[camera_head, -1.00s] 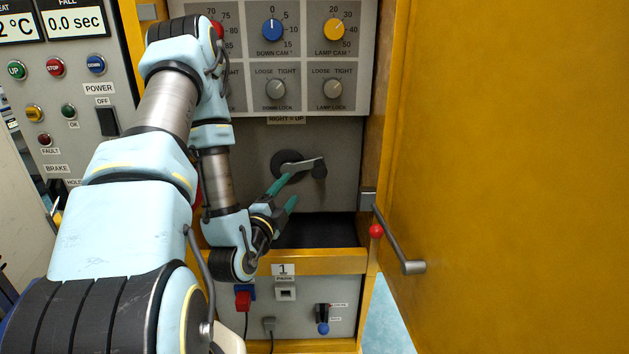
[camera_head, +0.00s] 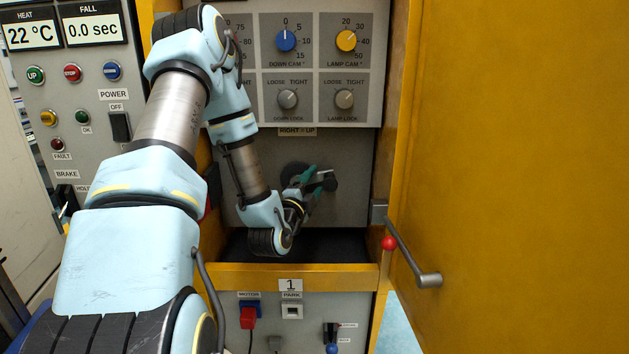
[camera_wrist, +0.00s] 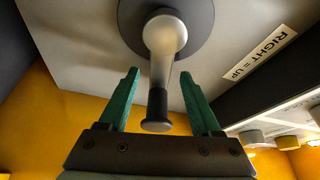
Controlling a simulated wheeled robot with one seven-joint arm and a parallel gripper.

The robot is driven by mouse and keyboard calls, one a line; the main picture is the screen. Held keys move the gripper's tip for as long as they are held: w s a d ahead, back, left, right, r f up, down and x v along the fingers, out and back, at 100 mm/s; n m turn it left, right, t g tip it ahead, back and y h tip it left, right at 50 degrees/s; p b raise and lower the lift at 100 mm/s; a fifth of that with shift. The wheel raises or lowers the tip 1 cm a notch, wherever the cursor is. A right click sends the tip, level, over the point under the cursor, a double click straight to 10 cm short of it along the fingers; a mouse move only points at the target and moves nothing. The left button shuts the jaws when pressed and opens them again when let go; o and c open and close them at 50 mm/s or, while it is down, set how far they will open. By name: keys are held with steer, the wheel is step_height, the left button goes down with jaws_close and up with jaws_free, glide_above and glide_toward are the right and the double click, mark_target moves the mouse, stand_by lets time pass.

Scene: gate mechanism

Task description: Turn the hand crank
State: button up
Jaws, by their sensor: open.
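The hand crank (camera_head: 326,184) sits on the grey panel inside the yellow cabinet, under the "RIGHT = UP" label. In the wrist view its metal arm (camera_wrist: 163,65) runs from the dark round hub (camera_wrist: 203,22) to a black handle (camera_wrist: 157,108). My gripper (camera_head: 311,174) is at the crank and hides part of it in the head view. In the wrist view my gripper (camera_wrist: 160,85) is open, with one green finger on each side of the handle and a visible gap on both sides.
Knobs, including a blue one (camera_head: 286,40) and a yellow one (camera_head: 346,40), are above the crank. The yellow door (camera_head: 510,180) stands open at the right, with a lever (camera_head: 412,255) on it. A yellow crossbar (camera_head: 240,277) and a dark recess lie below the crank.

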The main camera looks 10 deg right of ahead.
steer(key=shift+w+d, duration=0.15)
steer(key=shift+w, duration=0.15)
steer(key=shift+c, duration=0.2)
jaws_close()
stand_by(1.1)
